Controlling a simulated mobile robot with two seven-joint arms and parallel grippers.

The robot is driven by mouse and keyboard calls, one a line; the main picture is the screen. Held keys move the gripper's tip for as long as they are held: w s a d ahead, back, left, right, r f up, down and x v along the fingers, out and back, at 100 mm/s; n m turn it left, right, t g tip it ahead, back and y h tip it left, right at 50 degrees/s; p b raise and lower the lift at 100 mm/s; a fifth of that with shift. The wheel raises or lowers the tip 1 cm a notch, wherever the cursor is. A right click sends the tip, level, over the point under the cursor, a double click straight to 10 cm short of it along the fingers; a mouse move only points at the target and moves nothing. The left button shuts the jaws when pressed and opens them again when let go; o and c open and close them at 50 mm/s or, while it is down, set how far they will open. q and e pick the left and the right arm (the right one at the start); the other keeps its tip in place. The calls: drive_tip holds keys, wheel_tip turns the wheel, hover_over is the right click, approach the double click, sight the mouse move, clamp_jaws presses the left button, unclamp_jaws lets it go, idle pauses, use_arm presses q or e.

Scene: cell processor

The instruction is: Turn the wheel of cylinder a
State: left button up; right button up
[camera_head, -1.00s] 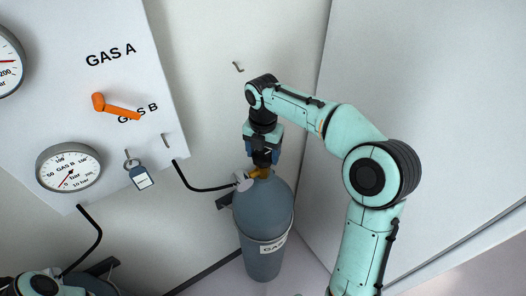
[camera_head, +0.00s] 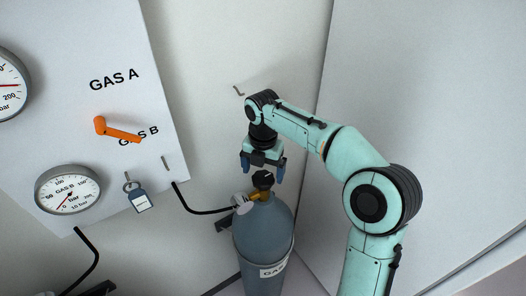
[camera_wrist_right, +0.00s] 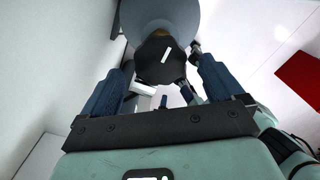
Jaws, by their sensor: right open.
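A grey gas cylinder (camera_head: 264,236) stands upright against the wall. Its front label begins with "GAS", and its last letter cannot be read clearly. A small black wheel (camera_head: 263,180) sits on the brass valve (camera_head: 260,196) at its top. My right gripper (camera_head: 262,174) points down, just above the wheel, with its blue fingers spread apart and nothing between them. In the right wrist view, the wheel (camera_wrist_right: 158,60) with a white mark lies beyond the open fingers, roughly centred between them. My left gripper is not in view.
A wall panel (camera_head: 65,130) at left carries an orange lever (camera_head: 119,131), a lower gauge (camera_head: 68,190), another gauge (camera_head: 10,85) and a hanging tag (camera_head: 139,199). A black hose (camera_head: 195,208) runs from the panel to the valve. A bare white wall (camera_head: 430,90) stands at right.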

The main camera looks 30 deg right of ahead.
sight(263, 178)
wheel_tip(263, 178, up, 11)
drive_tip(key=shift+r, duration=0.15)
drive_tip(key=shift+a, duration=0.1)
idle(0.6)
